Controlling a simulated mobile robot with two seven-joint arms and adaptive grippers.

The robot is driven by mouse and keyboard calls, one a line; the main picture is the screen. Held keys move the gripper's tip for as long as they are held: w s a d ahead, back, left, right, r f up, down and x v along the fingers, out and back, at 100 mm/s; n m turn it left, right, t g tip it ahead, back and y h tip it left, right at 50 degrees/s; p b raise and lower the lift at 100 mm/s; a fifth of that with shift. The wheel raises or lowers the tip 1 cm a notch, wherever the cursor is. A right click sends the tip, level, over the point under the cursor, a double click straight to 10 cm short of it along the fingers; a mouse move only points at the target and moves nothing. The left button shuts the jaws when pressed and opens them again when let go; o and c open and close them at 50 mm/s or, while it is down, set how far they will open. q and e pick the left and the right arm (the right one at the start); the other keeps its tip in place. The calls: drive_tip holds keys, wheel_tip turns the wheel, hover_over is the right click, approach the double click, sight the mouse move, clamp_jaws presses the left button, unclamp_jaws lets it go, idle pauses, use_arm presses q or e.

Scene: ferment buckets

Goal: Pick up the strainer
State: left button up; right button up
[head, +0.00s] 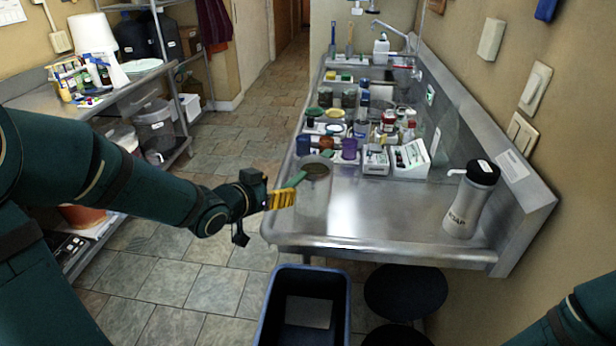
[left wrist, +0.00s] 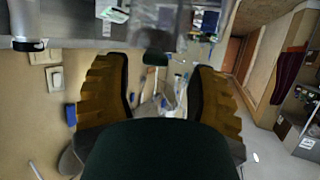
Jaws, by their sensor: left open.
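The strainer (head: 316,170) lies at the near left edge of the steel counter, with a round dark mesh and a green handle (head: 296,180) pointing toward my left gripper. My left gripper (head: 282,198), with yellow fingers, is at the counter's left edge, close to the handle end. In the left wrist view my left gripper (left wrist: 160,90) is open, its fingers wide apart. A green end, apparently of the handle (left wrist: 155,58), shows in the gap between them; I cannot tell whether it touches. My right gripper is out of view.
Jars and boxes (head: 409,158) crowd the counter behind the strainer. A soap bottle (head: 471,198) stands at the right. The counter's near middle (head: 370,215) is clear. A blue bin (head: 302,310) and dark round stools (head: 405,291) stand below the front edge.

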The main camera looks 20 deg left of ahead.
sight(290, 184)
use_arm(q)
drive_tip(key=shift+d+r+b+x, duration=0.1)
drive_tip(key=shift+b+x, duration=0.05)
drive_tip(key=shift+x, duration=0.8)
drive_tip(key=shift+d+r+b+x, duration=0.1)
drive_tip(key=shift+d+x, duration=0.05)
drive_tip(key=shift+x, duration=0.85)
drive_tip(key=shift+d+r+b+x, duration=0.1)
drive_tip(key=shift+b+x, duration=0.05)
drive_tip(key=shift+x, duration=0.8)
drive_tip(key=shift+o, duration=0.2)
clamp_jaws()
